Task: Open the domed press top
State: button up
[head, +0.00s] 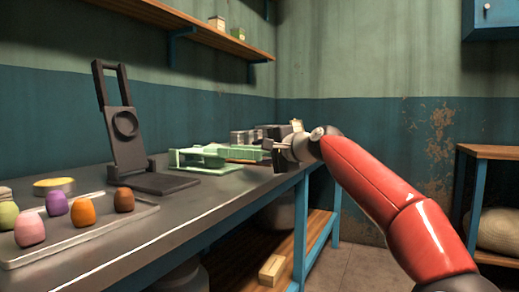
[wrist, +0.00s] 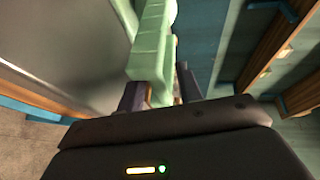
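A dark press (head: 128,125) stands on the bench at the left, its plate with a round raised disc upright above a flat base. A mint green hinged device (head: 205,155) lies low and flat farther along the bench. Which one is the domed press cannot be told for certain. My gripper (head: 269,150) is at the right end of the green device, near the bench edge. In the wrist view, my gripper's two dark fingers (wrist: 160,93) are apart, with a green bar (wrist: 150,50) running between or just beyond them. Contact cannot be made out.
A tray (head: 85,235) with several coloured egg-like pieces and a yellow round tin (head: 54,186) are at the near left. Grey boxes (head: 245,136) stand behind the green device. A blue bench leg (head: 300,220) is below the arm. A wooden shelf (head: 190,30) hangs above.

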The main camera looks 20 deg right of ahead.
jog(key=shift+w+a+f, duration=0.1)
jog(key=shift+w+a, duration=0.05)
jog(key=shift+w, duration=0.45)
grip_shut()
